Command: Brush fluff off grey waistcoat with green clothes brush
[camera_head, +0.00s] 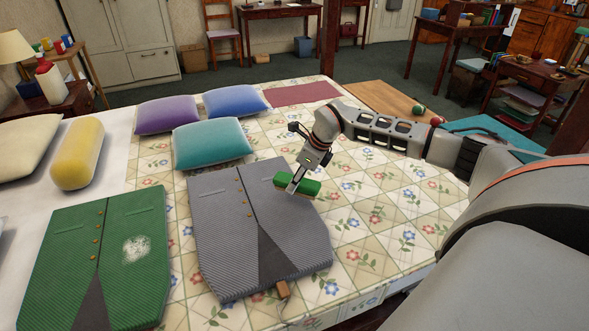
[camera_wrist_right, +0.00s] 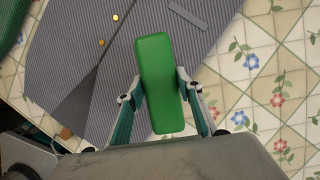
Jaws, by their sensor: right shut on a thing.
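The grey waistcoat (camera_head: 217,235) lies flat on the floral quilt, with gold buttons down its front; it also fills the upper left of the right wrist view (camera_wrist_right: 70,60). I see no fluff on its visible grey cloth. My right gripper (camera_head: 297,184) is shut on the green clothes brush (camera_head: 312,188). In the right wrist view the two fingers grip the brush's sides (camera_wrist_right: 160,75). The brush is over the waistcoat's right edge; I cannot tell whether it touches the cloth. The brush hides the cloth beneath it. My left gripper is not in view.
A green waistcoat (camera_head: 60,250) with a white fluff patch (camera_head: 136,249) lies to the left. Purple (camera_head: 167,115), blue (camera_head: 236,100) and teal (camera_head: 211,140) cushions lie behind. A small brown item (camera_head: 282,289) is at the grey hem. Quilt at right is clear.

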